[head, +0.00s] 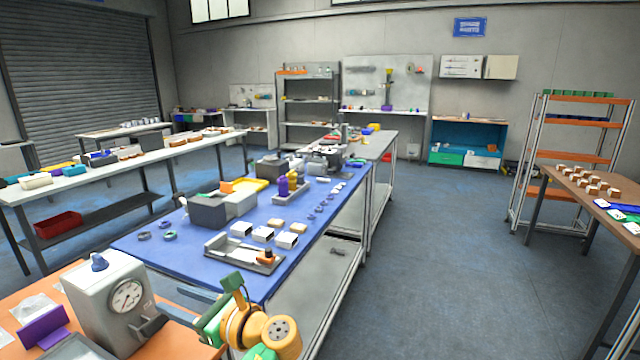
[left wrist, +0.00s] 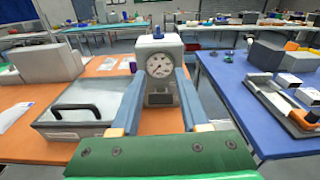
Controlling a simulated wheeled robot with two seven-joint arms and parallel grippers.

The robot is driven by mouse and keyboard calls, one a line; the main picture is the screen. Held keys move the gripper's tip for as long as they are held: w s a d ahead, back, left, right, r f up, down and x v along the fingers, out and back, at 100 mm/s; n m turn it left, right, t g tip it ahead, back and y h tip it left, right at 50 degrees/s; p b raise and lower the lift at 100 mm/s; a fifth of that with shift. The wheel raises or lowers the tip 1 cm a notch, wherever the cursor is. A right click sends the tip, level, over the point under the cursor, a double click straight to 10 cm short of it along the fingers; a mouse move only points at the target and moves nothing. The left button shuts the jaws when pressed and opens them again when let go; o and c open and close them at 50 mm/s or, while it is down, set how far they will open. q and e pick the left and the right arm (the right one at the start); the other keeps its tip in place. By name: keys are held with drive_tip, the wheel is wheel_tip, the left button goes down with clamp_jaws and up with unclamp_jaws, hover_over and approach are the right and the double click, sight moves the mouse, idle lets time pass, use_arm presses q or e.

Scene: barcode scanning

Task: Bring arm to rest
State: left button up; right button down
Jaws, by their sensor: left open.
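My left gripper (head: 169,297) is in the lower left of the head view, with my orange and green wrist behind it. Its fingers point left toward a grey box-shaped device with a round dial (head: 112,300). In the left wrist view, the two blue-grey fingers (left wrist: 160,98) are spread apart with nothing held between them. The dial device (left wrist: 160,68) shows upright between and beyond the fingers. I cannot tell how close the fingertips are to it. My right gripper is in neither view.
The device stands on an orange table (left wrist: 98,68) beside a grey lidded case (left wrist: 82,108). A blue table (head: 190,262) holds a grey bin (head: 208,209), white boxes and a tray (head: 240,255). A brown table (head: 562,180) stands right. The floor between (head: 440,250) is clear.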

use_arm(q)
drive_tip(key=s+d+f+n+g+h, duration=0.1)
drive_tip(key=s+f+n+h, duration=0.35)
drive_tip(key=f, duration=0.65)
drive_tip(key=s+d+f+n+g+h, duration=0.1)
drive_tip(key=s+d+f+n+h, duration=0.3)
drive_tip(key=f, duration=0.6)
drive_tip(key=s+d+f+n+g+h, duration=0.1)
drive_tip(key=s+f+n+h, duration=0.1)
drive_tip(key=s+n+h, duration=0.5)
drive_tip(key=s+d+f+n+h, duration=0.15)
drive_tip(key=s+n, duration=0.35)
drive_tip(key=s, duration=0.7)
wheel_tip(320, 180, down, 18)
drive_tip(key=s+g, duration=0.2)
drive_tip(key=s+a+f+y, duration=0.1)
drive_tip(key=s+a+f, duration=0.1)
drive_tip(key=s+f, duration=0.7)
drive_tip(key=s+m, duration=0.1)
drive_tip(key=s, duration=0.1)
drive_tip(key=shift+s+a+f+g, duration=0.2)
drive_tip(key=shift+s+a+g, duration=0.05)
drive_tip(key=shift+s+g, duration=0.15)
